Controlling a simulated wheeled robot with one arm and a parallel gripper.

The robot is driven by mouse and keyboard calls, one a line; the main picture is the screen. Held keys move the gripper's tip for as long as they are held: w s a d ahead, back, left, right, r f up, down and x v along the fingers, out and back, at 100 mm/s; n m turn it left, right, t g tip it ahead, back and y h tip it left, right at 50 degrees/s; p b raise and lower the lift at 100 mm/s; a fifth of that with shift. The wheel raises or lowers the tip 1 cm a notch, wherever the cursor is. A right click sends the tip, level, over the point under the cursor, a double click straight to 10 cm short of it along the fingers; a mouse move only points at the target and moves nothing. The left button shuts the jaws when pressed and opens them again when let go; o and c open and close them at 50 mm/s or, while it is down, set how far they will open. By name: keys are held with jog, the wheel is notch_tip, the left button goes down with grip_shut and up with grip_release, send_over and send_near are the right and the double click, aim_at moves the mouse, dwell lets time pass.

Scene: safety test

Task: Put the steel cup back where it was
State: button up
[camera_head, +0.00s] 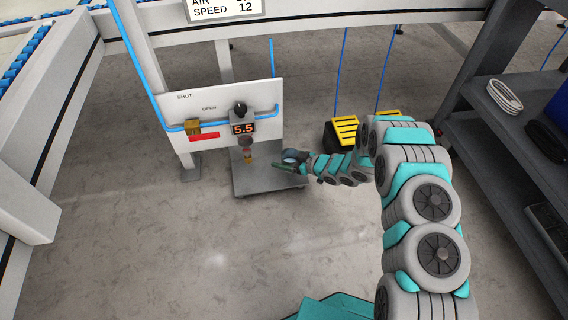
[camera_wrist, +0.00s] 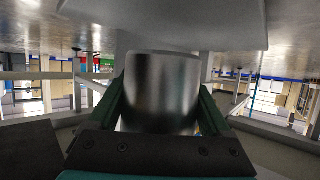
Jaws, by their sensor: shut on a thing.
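The steel cup (camera_wrist: 162,92) shows in the wrist view as a shiny metal cylinder between the two green fingers of my gripper (camera_wrist: 162,110), which is shut on it. The wrist picture looks upside down. A flat grey slab (camera_wrist: 165,20) lies just beyond the cup's end; I cannot tell whether they touch. In the head view my gripper (camera_head: 284,165) is over the right part of a low grey platform (camera_head: 258,184). The cup cannot be made out clearly there.
A dark shelf (camera_head: 490,130) stands far right. Floor in front is clear.

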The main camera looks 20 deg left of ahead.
jog(key=shift+w+a+f, duration=0.1)
jog(key=shift+w+a, duration=0.1)
jog(key=shift+w, duration=0.15)
jog(key=shift+f+b, duration=0.35)
jog(key=shift+f, duration=1.35)
jog(key=shift+f, duration=0.15)
jog(key=o, duration=1.3)
jog(key=shift+o, duration=0.2)
jog(key=shift+r, duration=0.2)
jog(key=p+v, duration=0.1)
jog(key=v, duration=1.1)
jog(key=shift+f, duration=0.1)
jog(key=shift+d, duration=0.15)
